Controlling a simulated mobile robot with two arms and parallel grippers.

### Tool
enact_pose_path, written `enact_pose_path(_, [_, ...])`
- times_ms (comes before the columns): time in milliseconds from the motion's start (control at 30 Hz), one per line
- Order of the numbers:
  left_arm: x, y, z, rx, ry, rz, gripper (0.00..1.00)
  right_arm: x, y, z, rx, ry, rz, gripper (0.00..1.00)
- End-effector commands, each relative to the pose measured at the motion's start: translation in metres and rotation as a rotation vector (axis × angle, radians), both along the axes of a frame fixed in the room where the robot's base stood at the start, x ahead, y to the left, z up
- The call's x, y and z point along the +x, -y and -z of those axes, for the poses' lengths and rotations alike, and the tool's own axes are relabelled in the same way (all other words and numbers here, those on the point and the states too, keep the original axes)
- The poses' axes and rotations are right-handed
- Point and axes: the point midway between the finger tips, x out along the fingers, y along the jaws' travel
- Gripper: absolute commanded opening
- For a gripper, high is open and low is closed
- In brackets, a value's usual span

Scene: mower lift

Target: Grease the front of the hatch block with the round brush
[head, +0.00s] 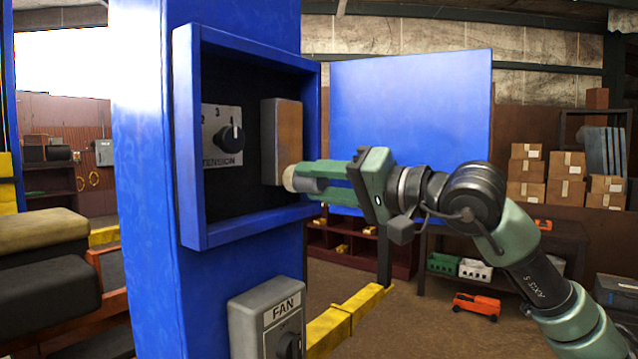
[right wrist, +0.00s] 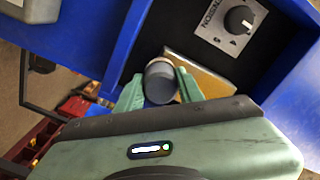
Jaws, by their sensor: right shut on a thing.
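The hatch block (head: 289,142) is a box with a brown front and grey side, inside the open blue hatch box on the post. In the right wrist view the block (right wrist: 208,76) shows as a tan face behind the brush. My right gripper (head: 308,178) is shut on the round brush (head: 290,178), whose pale tip points left at the block's lower front. In the right wrist view the brush (right wrist: 160,82) shows its dark round end between the fingers. I cannot tell whether the tip touches the block. My left gripper is not in view.
A tension dial (head: 231,138) sits left of the block inside the frame. The blue hatch door (head: 411,120) stands open behind my right arm. A grey FAN switch box (head: 268,312) juts from the post below. A yellow rail (head: 345,318) runs low behind.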

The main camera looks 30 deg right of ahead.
Motion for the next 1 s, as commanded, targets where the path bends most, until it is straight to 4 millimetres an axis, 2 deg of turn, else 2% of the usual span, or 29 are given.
enact_pose_path(33, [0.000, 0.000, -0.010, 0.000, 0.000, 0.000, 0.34, 0.000, 0.000, -0.010, 0.000, 0.001, -0.001, 0.05])
enact_pose_path(200, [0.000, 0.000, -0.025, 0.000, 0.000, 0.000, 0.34, 0.001, 0.000, -0.026, 0.000, 0.002, 0.000, 0.05])
enact_pose_path(467, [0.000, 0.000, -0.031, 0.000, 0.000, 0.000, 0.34, 0.001, -0.001, -0.033, 0.001, 0.002, 0.000, 0.05])
enact_pose_path(800, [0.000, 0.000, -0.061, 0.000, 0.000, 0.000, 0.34, 0.003, -0.001, -0.063, 0.001, 0.003, -0.001, 0.05])
enact_pose_path(1000, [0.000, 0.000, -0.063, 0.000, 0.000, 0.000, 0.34, 0.005, -0.002, -0.065, 0.001, 0.002, -0.002, 0.05])
